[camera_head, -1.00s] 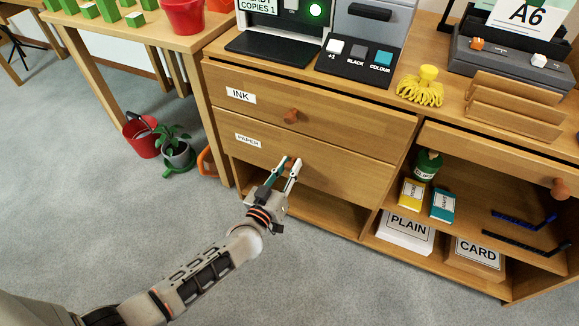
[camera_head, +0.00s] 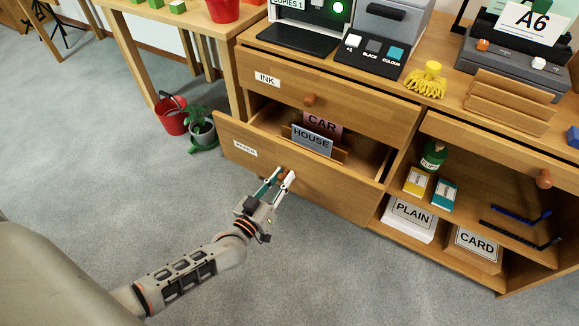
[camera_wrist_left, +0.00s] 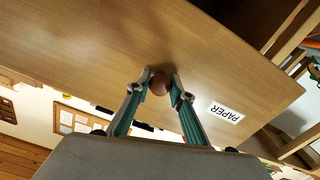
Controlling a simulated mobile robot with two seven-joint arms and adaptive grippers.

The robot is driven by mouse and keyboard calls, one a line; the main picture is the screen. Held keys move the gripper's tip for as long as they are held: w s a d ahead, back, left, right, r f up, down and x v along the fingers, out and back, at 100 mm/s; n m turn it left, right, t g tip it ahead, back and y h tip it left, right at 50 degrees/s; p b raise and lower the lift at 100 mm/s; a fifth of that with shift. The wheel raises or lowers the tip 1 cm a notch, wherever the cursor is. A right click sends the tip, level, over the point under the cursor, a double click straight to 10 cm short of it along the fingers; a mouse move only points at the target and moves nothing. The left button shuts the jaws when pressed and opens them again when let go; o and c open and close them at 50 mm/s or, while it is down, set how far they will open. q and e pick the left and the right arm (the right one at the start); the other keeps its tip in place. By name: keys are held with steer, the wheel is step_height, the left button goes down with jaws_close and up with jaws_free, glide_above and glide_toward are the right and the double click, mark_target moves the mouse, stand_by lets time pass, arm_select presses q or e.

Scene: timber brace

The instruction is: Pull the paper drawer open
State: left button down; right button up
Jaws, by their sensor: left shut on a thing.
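The paper drawer (camera_head: 325,188) is the lower wooden drawer and stands pulled part way out of the cabinet. Its PAPER label (camera_head: 245,149) is at the left of its front; the label (camera_wrist_left: 226,112) also shows in the left wrist view. Inside stand a CAR card (camera_head: 322,124) and a HOUSE card (camera_head: 311,140). My left gripper (camera_head: 282,177) is at the drawer front, shut on the round brown knob (camera_wrist_left: 158,85), with one finger on each side of it. In the head view the fingers largely hide the knob. My right gripper is not in view.
The INK drawer (camera_head: 330,90) above is shut. To the right are open shelves with a PLAIN box (camera_head: 408,219) and a CARD box (camera_head: 474,252). The grey floor in front is clear.

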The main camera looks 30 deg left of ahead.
arm_select(q)
steer(key=s+p, duration=0.1)
steer(key=s, duration=0.4)
steer(key=shift+r, duration=0.15)
steer(key=s+p, duration=0.1)
steer(key=s, duration=0.8)
steer(key=shift+s+a+f+p, duration=0.2)
steer(key=shift+s+p, duration=0.05)
steer(key=shift+p, duration=0.1)
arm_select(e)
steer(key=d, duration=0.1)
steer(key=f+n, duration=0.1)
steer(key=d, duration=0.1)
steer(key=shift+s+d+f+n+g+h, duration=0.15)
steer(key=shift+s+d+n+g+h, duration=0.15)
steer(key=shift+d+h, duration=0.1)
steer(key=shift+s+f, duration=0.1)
arm_select(q)
steer(key=c, duration=1.8)
jaws_free()
steer(key=shift+o, duration=0.2)
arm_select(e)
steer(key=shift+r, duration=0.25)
